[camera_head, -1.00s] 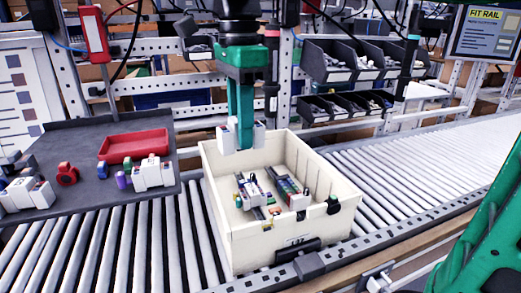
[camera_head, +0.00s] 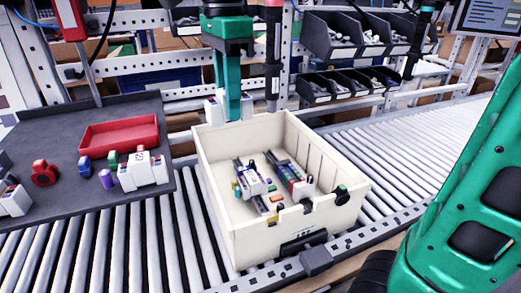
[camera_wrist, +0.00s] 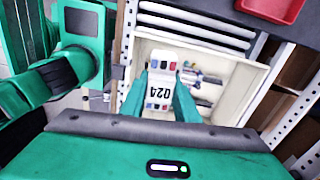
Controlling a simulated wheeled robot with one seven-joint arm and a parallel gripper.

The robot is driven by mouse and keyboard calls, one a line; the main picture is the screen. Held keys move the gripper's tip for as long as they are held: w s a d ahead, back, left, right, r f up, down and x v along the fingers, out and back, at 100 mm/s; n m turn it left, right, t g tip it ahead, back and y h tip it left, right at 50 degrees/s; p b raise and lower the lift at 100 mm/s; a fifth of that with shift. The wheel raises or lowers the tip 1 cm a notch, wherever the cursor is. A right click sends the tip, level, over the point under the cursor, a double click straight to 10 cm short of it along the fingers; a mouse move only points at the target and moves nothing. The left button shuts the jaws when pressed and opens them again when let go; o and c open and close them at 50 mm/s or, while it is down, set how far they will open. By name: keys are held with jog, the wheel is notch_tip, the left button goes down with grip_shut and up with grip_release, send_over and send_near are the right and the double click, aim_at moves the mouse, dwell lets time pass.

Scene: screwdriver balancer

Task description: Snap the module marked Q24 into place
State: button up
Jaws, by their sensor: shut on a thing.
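My gripper (camera_head: 233,112) is shut on a white module (camera_head: 213,110) above the back edge of the cream crate (camera_head: 228,230). In the wrist view, the green fingers (camera_wrist: 161,103) grip the module's sides, and its label reads Q24 (camera_wrist: 160,88). Colored patches show on both ends of its face. Inside the crate, two dark rails carry small modules, a white one (camera_head: 252,182) on the left rail and another (camera_head: 302,188) on the right. The held module is apart from both rails. In the wrist view it hides part of the crate's inside, and its underside is hidden.
A dark side table at left holds a red tray (camera_head: 120,136), white modules (camera_head: 143,171), a red part (camera_head: 44,173) and a purple cylinder (camera_head: 106,178). Grey bins (camera_head: 340,86) stand behind. The roller conveyor (camera_head: 440,132) is clear to the right of the crate.

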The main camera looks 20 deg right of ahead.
jog(key=w+d+f, duration=0.4)
jog(key=d+f, duration=0.1)
jog(key=f, duration=0.4)
send_over(264, 210)
notch_tip(264, 210, down, 8)
jog(key=shift+m, duration=0.4)
jog(key=shift+f, duration=8.5)
jog(key=shift+f, duration=0.7)
jog(key=o, duration=1.3)
jog(key=shift+c, duration=0.2)
notch_tip(264, 210, up, 11)
jog(key=shift+f, duration=0.15)
